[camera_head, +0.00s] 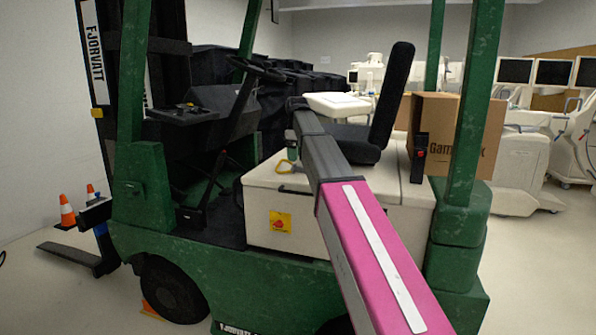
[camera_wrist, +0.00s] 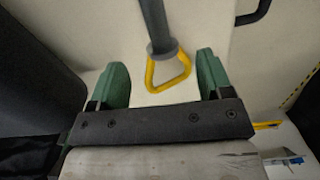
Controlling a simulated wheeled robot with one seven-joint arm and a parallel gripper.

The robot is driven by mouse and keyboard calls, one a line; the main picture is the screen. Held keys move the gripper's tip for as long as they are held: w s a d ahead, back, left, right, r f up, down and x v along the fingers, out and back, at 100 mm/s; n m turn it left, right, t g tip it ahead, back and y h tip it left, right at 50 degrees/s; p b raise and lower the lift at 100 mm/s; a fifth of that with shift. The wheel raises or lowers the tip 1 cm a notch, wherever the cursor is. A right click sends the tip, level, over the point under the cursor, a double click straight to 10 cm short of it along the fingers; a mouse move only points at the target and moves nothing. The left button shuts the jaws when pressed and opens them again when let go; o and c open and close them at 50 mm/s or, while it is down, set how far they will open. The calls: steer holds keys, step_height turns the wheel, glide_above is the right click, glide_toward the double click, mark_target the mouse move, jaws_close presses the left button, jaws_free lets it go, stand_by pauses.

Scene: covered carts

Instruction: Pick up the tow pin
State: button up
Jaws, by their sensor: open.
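The tow pin has a yellow triangular loop handle and a dark grey shaft. It lies on the forklift's cream cover (camera_head: 262,190). Its handle (camera_head: 284,168) shows in the head view just left of my arm, and most of the pin is hidden there. In the wrist view the tow pin (camera_wrist: 154,24) points away from me, with its handle between the fingers in the picture. My gripper (camera_wrist: 160,62) is open, with one green finger on each side of the handle and gaps at both sides. The height between fingers and handle is hard to tell.
A black seat (camera_head: 389,105) and a cardboard box (camera_head: 457,135) stand right of my arm. The steering wheel (camera_head: 259,69) is at the left. Green posts (camera_head: 473,100) frame the forklift. Dark covered carts (camera_head: 215,70) stand behind it. The cover around the pin is mostly clear.

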mark_target(298, 168)
steer(key=shift+s+d+f, duration=0.1)
steer(key=shift+d+f, duration=0.05)
steer(key=shift+f, duration=1.35)
steer(key=shift+s+d+f, duration=0.1)
steer(key=shift+f, duration=1.4)
steer(key=c, duration=1.2)
steer(key=shift+c, duration=0.8)
steer(key=shift+w+r, duration=0.1)
steer(key=shift+r, duration=0.1)
